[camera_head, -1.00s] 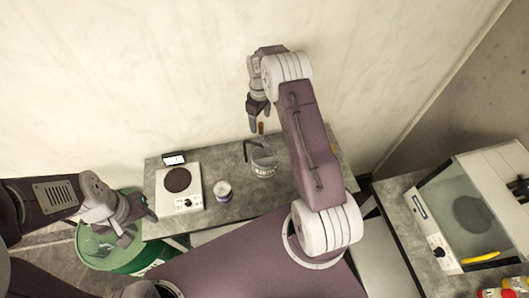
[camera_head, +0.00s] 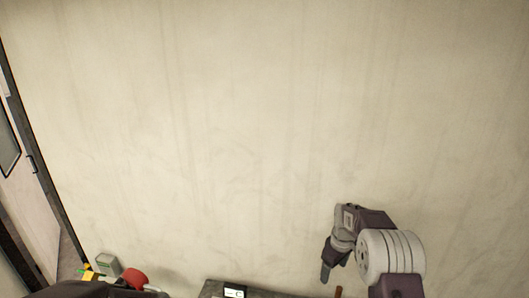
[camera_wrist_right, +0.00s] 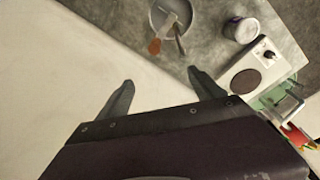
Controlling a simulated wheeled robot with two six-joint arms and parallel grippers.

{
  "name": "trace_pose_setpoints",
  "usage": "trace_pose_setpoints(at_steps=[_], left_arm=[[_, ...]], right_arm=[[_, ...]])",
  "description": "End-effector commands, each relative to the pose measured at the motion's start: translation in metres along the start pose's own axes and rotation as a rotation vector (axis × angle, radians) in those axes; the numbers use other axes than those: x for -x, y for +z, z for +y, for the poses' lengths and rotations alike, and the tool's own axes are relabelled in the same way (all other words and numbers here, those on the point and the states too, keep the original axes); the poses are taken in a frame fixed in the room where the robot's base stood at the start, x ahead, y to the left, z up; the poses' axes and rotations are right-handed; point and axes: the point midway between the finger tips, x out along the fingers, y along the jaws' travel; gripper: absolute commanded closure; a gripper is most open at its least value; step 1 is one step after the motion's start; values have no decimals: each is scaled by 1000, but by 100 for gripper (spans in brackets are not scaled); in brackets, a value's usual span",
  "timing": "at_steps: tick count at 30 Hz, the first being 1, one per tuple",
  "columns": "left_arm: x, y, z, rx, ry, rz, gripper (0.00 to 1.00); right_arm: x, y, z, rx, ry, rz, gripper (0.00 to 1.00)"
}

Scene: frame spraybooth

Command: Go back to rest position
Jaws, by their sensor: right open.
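My right gripper (camera_head: 328,272) shows at the lower right of the head view, in front of the pale wall. In the right wrist view its two fingers (camera_wrist_right: 162,92) are apart with nothing between them. They are above the grey bench's edge, clear of the metal pot (camera_wrist_right: 160,22). My left arm shows only as a dark part at the lower left of the head view. A grey part over green at the right of the wrist view may be my left gripper, but its jaws are unclear.
The grey bench (camera_wrist_right: 130,22) holds the pot with handled tools in it, a purple-and-white can (camera_wrist_right: 240,29) and a white hot plate (camera_wrist_right: 254,72). The bare wall (camera_head: 220,120) fills most of the head view. A red object (camera_head: 133,278) shows at lower left.

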Motion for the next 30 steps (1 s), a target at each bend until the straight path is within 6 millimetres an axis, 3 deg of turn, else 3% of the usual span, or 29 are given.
trace_pose_setpoints(at_steps=[1, 5, 10, 13, 17, 21, 30], left_arm=[[-46, 5, -1, 0, 0, -1, 57], [-102, 11, -2, 0, 0, -1, 57], [-156, 16, -3, 0, 0, -1, 57], [-164, 17, -3, 0, 0, -1, 57], [-155, 16, -3, 0, 0, 0, 57], [-155, 16, -3, 0, 0, 0, 57], [-155, 16, -3, 0, 0, 0, 57]], right_arm=[[-22, 3, -18, 22, 7, 13, 24], [-32, 26, -73, 23, 12, 38, 24], [-69, 94, -155, -137, -3, 50, 24], [-87, 140, -193, -284, -21, 31, 24], [-103, 186, -224, -491, -45, -28, 24], [-104, 179, -220, -625, -32, 7, 24], [-105, 179, -220, -632, -33, 5, 24]])
